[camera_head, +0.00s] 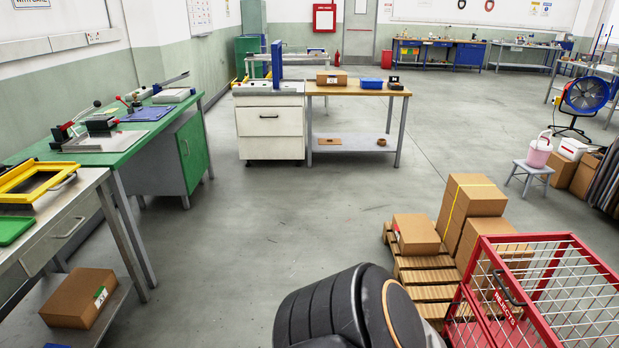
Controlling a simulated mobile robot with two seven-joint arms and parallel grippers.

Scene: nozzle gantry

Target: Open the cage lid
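A red cage (484,296) with pale wire mesh stands at the bottom right, cut off by the frame's edges. Its top has a red frame, and a dark handle (508,289) sits along the left side near a red "REJECTS" label (505,308). I cannot clearly tell the lid from the mesh walls, nor whether it is fully closed. Neither of my grippers is in view.
A wooden pallet (426,277) with several cardboard boxes (469,203) stands directly behind and left of the cage. Grey floor (300,215) is open in the middle. Benches line the left.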

